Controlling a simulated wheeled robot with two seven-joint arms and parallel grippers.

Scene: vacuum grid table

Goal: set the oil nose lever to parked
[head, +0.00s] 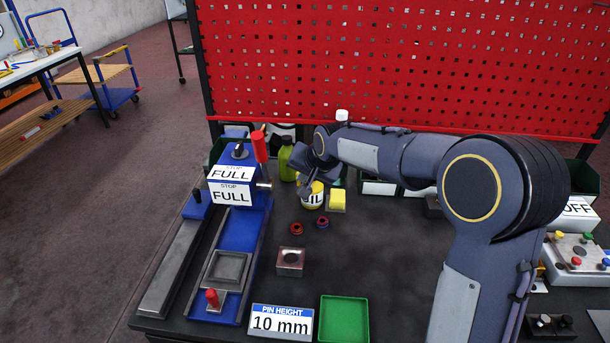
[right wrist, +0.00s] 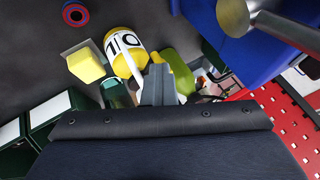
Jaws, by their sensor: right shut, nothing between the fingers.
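A yellow oil can (head: 313,204) with a white OIL label stands on the dark table, left of the yellow block. It also shows in the right wrist view (right wrist: 122,44), close to my fingertips. A pale narrow strip lies across its near side there; I cannot tell whether it is the nose lever, and the lever's setting cannot be read. My right gripper (head: 304,186) reaches down at the can and partly hides it in the head view. Its fingers (right wrist: 158,84) are together and empty; contact with the can cannot be told. My left gripper is out of view.
A blue press (head: 228,232) with a red-handled lever (head: 259,147) and FULL signs stands left. A green bottle (head: 287,160) is behind the can, a yellow block (head: 337,201) right of it. Red and purple rings lie in front. The red pegboard (head: 400,60) closes the back.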

